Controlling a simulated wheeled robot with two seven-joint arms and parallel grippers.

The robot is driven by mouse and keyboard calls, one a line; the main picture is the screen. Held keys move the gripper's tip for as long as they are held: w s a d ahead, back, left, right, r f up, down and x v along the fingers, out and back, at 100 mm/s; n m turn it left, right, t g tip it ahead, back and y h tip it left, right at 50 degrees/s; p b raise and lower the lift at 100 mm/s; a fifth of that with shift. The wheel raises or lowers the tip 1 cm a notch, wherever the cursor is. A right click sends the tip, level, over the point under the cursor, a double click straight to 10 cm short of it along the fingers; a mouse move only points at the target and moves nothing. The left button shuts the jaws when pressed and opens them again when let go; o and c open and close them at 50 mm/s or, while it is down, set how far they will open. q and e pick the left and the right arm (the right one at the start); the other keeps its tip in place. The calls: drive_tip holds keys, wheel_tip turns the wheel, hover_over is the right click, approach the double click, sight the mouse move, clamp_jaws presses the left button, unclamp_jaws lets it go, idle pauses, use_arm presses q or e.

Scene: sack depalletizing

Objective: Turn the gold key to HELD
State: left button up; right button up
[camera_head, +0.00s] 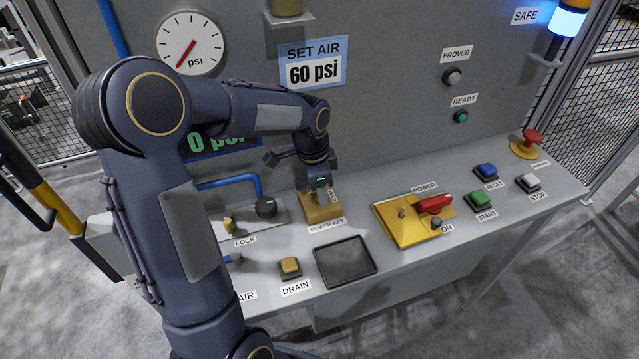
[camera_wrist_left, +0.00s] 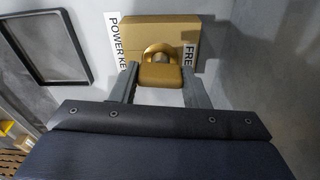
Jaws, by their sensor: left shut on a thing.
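The gold key (camera_wrist_left: 160,74) stands out from the gold power key box (camera_wrist_left: 150,34) in the left wrist view. My left gripper (camera_head: 320,186) reaches down over this box, which sits on the console in the head view (camera_head: 320,211). Its two fingers flank the key's head in the wrist view and are shut on it. A white label, partly hidden and starting "FRE", is beside the key, and a POWER KEY label is on the other side. The HELD mark cannot be made out. My right gripper is not in view.
A black-rimmed tray (camera_head: 373,267) lies in front of the key box. The gold power plate with a red handle (camera_head: 435,203) is to the right. A black knob (camera_head: 266,207) and blue pipe are left. The console's right part holds buttons and a red emergency stop (camera_head: 533,137).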

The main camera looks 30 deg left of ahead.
use_arm(q)
drive_tip(key=shift+m, duration=0.4)
drive_tip(key=shift+r+m, duration=0.1)
drive_tip(key=shift+m, duration=0.2)
drive_tip(key=shift+n, duration=0.7)
drive_tip(key=o, duration=1.1)
